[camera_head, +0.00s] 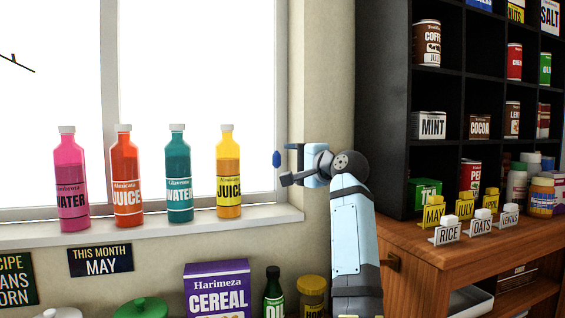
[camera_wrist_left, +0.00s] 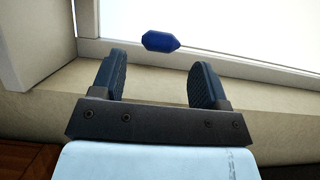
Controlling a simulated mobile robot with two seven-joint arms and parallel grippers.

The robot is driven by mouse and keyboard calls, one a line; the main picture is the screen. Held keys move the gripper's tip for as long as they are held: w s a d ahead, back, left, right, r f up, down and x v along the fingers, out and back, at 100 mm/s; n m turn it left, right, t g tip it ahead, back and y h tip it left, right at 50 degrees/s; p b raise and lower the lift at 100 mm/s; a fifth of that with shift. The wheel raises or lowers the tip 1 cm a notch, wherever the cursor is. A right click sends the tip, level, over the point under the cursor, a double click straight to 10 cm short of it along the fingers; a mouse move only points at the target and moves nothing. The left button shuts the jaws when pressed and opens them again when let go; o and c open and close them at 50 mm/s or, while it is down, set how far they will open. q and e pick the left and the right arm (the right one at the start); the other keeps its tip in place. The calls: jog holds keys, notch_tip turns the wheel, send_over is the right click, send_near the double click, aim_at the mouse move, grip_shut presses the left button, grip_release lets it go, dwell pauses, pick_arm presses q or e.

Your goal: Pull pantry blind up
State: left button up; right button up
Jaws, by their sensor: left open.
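A small blue knob (camera_head: 277,158), possibly the blind's pull, hangs in front of the right side of the window (camera_head: 190,60). No cord or blind cloth can be made out. My left gripper (camera_head: 285,164) is beside the knob, its jaws pointing left at it. In the left wrist view the knob (camera_wrist_left: 161,41) shows just beyond the fingertips, roughly centred between them. The left gripper (camera_wrist_left: 159,68) is open and empty, and the knob appears apart from both fingers. My right gripper is not in view.
Several bottles, including a yellow juice bottle (camera_head: 229,180), stand on the window sill (camera_head: 265,217) left of my gripper. A black shelf unit (camera_head: 382,100) with tins rises at the right above a wooden counter (camera_head: 440,255). A cereal box (camera_head: 217,285) stands below the sill.

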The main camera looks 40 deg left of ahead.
pick_arm(q)
jog(key=d, duration=0.9)
jog(key=shift+s+d, duration=0.3)
jog(key=shift+s, duration=0.1)
